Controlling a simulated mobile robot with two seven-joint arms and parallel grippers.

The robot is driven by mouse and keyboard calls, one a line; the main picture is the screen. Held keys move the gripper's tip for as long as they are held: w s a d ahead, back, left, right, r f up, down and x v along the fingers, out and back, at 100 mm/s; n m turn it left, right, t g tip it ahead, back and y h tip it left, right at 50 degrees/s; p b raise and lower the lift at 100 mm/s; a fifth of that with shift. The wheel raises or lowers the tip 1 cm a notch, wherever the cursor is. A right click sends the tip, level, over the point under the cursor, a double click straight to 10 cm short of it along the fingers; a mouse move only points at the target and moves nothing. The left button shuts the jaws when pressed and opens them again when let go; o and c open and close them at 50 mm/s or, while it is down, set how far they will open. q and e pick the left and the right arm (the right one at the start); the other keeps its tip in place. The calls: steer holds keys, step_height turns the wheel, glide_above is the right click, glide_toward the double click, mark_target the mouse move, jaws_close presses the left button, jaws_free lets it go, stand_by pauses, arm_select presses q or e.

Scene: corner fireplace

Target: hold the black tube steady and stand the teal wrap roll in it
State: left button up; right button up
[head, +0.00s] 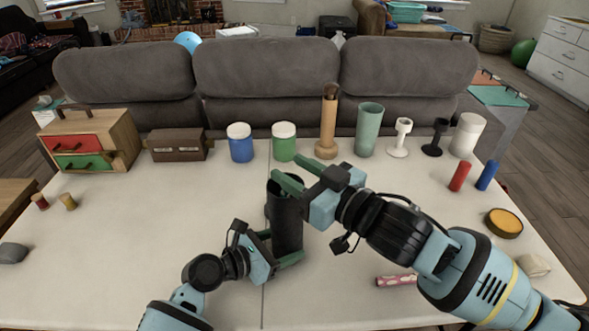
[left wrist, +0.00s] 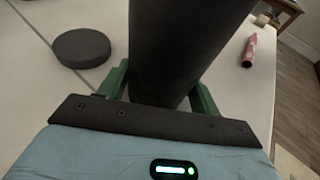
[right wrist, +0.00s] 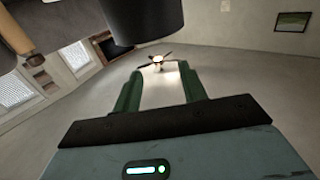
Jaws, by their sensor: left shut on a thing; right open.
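The black tube (head: 287,222) stands upright in the middle of the white table. My left gripper (head: 285,248) is shut around its lower part; the tube fills the space between the fingers in the left wrist view (left wrist: 165,75). My right gripper (head: 288,174) is open at the tube's top, its fingers partly covering the rim. In the right wrist view the gap between its fingers (right wrist: 160,85) is empty, with a black rounded form above. A teal cylinder (head: 368,130) stands at the back; I cannot tell if it is the wrap roll. The tube's inside is hidden.
A black disc (left wrist: 81,48) lies beside the tube. A pink patterned roll (head: 396,280) lies near my right arm. Jars, a brush (head: 328,122), holders and wooden boxes line the back, before the grey sofa (head: 265,75). The left-front table is mostly clear.

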steer(key=v, duration=1.1)
steer(key=shift+s+d, duration=0.2)
stand_by(0.4)
arm_select(q)
steer(key=o, duration=0.8)
steer(key=shift+o, duration=0.2)
steer(key=shift+o, duration=1.2)
steer(key=v, duration=1.2)
steer(key=shift+s+r, duration=0.1)
